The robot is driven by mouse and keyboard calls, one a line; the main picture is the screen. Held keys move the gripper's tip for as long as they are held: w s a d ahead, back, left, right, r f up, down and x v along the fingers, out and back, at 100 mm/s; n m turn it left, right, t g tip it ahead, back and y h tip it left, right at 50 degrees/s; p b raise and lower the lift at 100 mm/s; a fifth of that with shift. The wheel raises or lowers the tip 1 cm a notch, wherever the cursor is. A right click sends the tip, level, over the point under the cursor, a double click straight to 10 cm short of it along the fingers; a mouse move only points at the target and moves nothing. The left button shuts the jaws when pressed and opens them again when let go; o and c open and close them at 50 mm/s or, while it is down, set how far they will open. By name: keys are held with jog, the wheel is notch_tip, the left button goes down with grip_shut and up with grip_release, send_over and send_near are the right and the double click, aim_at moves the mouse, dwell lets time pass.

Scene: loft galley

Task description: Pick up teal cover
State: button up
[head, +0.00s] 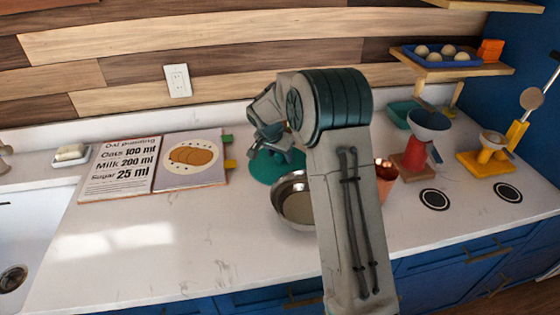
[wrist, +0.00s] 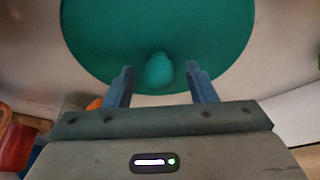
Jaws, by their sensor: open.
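The teal cover (head: 262,168) is a round teal disc on the white counter, behind the metal bowl. In the head view my arm and gripper hide part of it. In the wrist view the cover (wrist: 165,35) fills the upper middle, with a small rounded knob (wrist: 159,72) near its lower edge. My gripper (wrist: 161,76) is open, with one finger on each side of the knob in the picture. I cannot tell whether the fingers touch it. In the head view my gripper (head: 277,150) is over the cover.
A metal bowl (head: 290,203) stands just in front of the cover, close to my arm. A copper container (head: 386,172) is partly behind my arm. An open recipe book (head: 190,165) lies to the left. Red and yellow scales (head: 414,158) stand right. The front left counter is clear.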

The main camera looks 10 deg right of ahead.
aim_at(276, 167)
jog(key=shift+w+f, duration=0.1)
jog(key=shift+f, duration=0.2)
jog(key=c, duration=1.1)
jog(key=shift+r, duration=0.1)
jog(key=shift+r+b, duration=0.5)
jog(key=shift+r, duration=0.05)
jog(key=s+a+b, duration=0.2)
jog(key=s, duration=0.1)
jog(key=shift+a+f, duration=0.2)
jog(key=shift+a, duration=0.15)
notch_tip(276, 167, up, 14)
jog(key=shift+r, duration=0.15)
